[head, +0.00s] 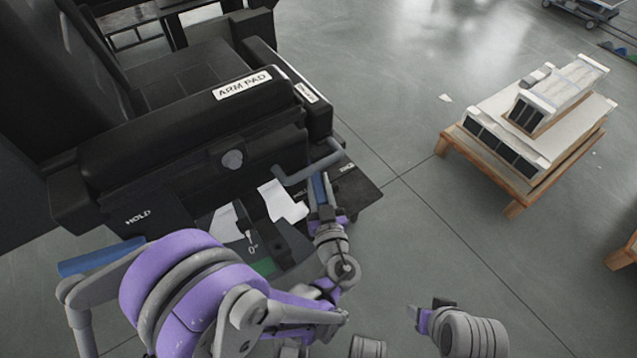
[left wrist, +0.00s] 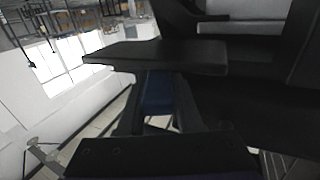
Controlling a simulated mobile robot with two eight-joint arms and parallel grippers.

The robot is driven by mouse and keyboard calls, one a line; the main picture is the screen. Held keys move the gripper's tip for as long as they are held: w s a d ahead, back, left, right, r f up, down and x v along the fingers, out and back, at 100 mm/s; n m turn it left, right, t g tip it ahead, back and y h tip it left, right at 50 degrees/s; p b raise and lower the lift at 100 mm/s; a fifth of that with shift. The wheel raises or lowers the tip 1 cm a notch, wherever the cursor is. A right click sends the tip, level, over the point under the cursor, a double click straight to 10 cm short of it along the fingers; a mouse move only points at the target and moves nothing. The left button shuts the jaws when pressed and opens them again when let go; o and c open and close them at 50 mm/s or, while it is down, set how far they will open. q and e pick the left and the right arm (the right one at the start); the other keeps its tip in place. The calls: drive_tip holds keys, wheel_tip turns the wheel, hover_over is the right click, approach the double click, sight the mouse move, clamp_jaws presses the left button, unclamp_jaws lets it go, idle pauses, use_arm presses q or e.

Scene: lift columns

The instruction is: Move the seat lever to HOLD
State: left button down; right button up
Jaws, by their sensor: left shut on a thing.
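The black seat (head: 190,125) with an "ARM PAD" label fills the upper left of the head view. A grey bent lever with a blue grip (head: 318,187) stands at the front right of its side. My left gripper (head: 321,208) is shut on the blue grip, which also shows in the left wrist view (left wrist: 158,92) between dark fingers. A white "HOLD" label (head: 138,216) is on the dark panel at the left. Labels near the lever are too small or covered to read surely. My right gripper (head: 426,317) is low in the head view, away from the seat; its jaw opening is unclear.
A second blue grip (head: 102,257) on a grey bar is at the lower left. White torn sheets (head: 283,202) and a "0°" mark show below the arm pad. A wooden pallet (head: 490,178) with white boxes stands at the right. The grey floor between is clear.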

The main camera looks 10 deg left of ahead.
use_arm(q)
drive_tip(key=c, duration=0.6)
unclamp_jaws()
drive_tip(key=v, duration=1)
drive_tip(key=shift+s+d+p, duration=0.15)
drive_tip(key=shift+s+p, duration=0.25)
